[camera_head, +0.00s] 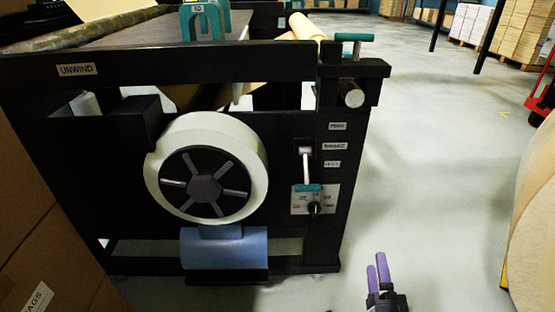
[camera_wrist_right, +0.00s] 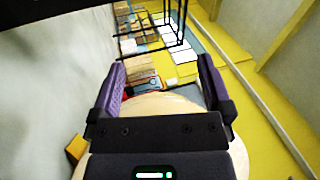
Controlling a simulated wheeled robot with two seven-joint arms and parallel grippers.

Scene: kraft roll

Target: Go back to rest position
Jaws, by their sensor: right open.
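My right gripper (camera_head: 377,274) has purple fingers and is low at the bottom of the head view, over the pale floor, to the right of the black unwind machine (camera_head: 120,200). Its fingers are apart and nothing is between them. In the right wrist view the right gripper (camera_wrist_right: 160,85) also shows open and empty, with a large pale round surface behind its fingers. My left gripper is in neither view.
The machine carries a white roll (camera_head: 245,200), a lever with a teal grip (camera_head: 308,187) and a dial (camera_head: 314,208). Cardboard boxes (camera_head: 40,220) stand at left. A big kraft roll (camera_head: 535,230) is at the right edge. Floor (camera_head: 430,150) between is clear.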

